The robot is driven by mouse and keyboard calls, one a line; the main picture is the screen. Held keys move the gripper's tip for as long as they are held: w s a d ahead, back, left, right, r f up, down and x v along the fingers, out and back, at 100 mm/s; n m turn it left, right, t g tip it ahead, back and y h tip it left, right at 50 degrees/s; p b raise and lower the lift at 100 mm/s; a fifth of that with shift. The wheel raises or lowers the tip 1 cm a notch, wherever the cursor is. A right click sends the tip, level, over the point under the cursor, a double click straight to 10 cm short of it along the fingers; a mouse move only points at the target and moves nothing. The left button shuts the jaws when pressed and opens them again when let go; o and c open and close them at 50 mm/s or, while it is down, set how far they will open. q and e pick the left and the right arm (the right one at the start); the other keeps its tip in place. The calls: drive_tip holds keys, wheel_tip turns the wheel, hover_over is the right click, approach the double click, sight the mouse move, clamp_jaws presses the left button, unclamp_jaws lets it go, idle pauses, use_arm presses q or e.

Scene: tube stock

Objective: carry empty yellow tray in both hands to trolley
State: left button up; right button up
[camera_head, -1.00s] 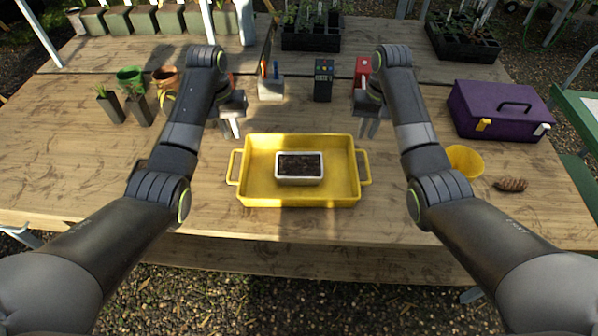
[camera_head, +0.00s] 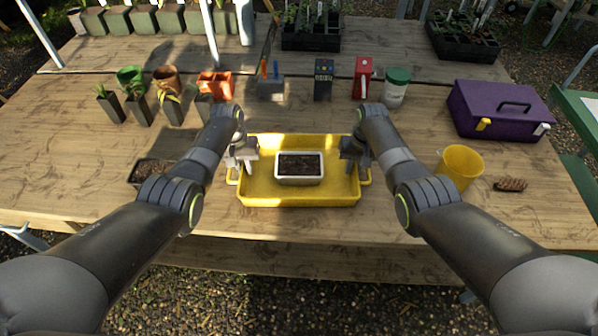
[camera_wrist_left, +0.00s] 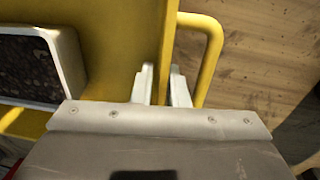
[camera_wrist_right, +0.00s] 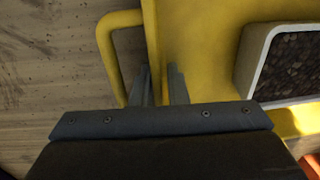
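The yellow tray (camera_head: 300,199) lies on the wooden table, with a handle at each short end. It is not empty: a small pale planter of dark soil (camera_head: 299,168) stands inside it. My left gripper (camera_head: 243,163) is at the tray's left end; in the left wrist view its open fingers (camera_wrist_left: 161,88) straddle the end wall, inside the handle (camera_wrist_left: 212,55). My right gripper (camera_head: 355,163) is at the right end; in the right wrist view its open fingers (camera_wrist_right: 160,88) stand either side of the wall beside the handle (camera_wrist_right: 112,50). I cannot identify a trolley.
A yellow pot (camera_head: 460,165), a brown object (camera_head: 510,185) and a purple toolbox (camera_head: 500,108) stand to the right. A dark soil-filled container (camera_head: 150,172) is at left. Pots and a white-and-green jar (camera_head: 396,88) stand behind. A green-topped surface (camera_head: 580,110) is at the right edge.

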use_arm(q)
drive_tip(key=shift+f, duration=0.4)
use_arm(e)
drive_tip(key=shift+f, duration=0.4)
use_arm(q)
drive_tip(key=shift+c, duration=0.2)
use_arm(e)
drive_tip(key=shift+c, duration=0.2)
use_arm(q)
clamp_jaws()
use_arm(e)
clamp_jaws()
use_arm(q)
drive_tip(key=shift+r, duration=0.15)
use_arm(e)
drive_tip(key=shift+r, duration=0.15)
